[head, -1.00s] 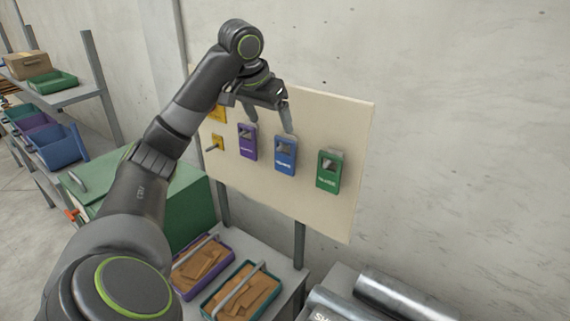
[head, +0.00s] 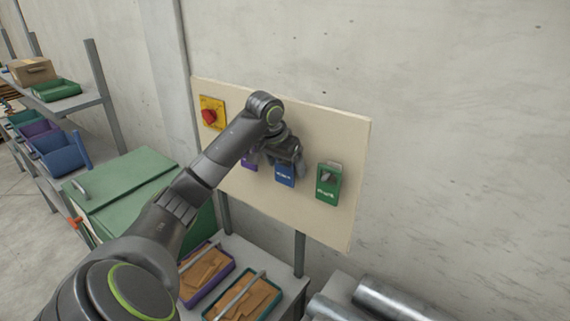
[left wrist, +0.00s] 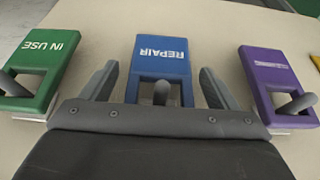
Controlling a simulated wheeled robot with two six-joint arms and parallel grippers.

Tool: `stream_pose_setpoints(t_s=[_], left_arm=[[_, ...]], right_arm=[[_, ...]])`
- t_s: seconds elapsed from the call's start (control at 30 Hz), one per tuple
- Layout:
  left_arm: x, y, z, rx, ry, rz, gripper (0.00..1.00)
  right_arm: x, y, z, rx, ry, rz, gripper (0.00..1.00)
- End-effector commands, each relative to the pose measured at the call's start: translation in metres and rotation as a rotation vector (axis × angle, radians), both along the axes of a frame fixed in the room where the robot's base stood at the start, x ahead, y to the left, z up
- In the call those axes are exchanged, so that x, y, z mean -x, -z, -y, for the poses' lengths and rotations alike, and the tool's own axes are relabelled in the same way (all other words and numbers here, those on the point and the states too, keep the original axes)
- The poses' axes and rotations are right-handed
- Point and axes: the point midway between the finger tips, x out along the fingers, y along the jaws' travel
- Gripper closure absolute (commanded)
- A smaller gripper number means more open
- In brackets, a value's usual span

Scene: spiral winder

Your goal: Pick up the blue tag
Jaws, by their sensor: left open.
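The blue tag (head: 284,174) hangs on the cream board, between the purple tag (head: 249,160) and the green tag (head: 328,182). My left gripper (head: 283,160) is open in front of the blue tag and covers its upper part in the head view. In the left wrist view the blue tag (left wrist: 163,58), marked REPAIR, lies between the two open fingers (left wrist: 160,84), with a gap on each side. A grey peg (left wrist: 161,92) shows in the tag's window. My right gripper is not in view.
The cream board (head: 345,130) also carries a red knob on a yellow plate (head: 210,113). The green tag (left wrist: 41,65) and purple tag (left wrist: 272,72) flank the fingers closely. Below stand a green cabinet (head: 125,185), trays of brown pieces (head: 205,270) and metal rolls (head: 395,300).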

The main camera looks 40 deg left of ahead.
Motion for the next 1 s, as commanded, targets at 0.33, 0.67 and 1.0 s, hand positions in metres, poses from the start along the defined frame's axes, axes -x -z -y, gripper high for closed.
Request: stream_pose_setpoints(t_s=[0.33,0.67,1.0], left_arm=[[-0.0017,0.0046,-0.0003,0.0,0.001,0.001,0.26],[-0.0017,0.0041,-0.0003,0.0,0.001,0.001,0.67],[-0.0023,0.0016,-0.0015,-0.001,0.0,0.002,0.67]], right_arm=[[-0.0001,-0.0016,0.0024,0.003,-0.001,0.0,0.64],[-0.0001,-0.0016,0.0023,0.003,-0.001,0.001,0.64],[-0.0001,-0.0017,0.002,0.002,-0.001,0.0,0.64]])
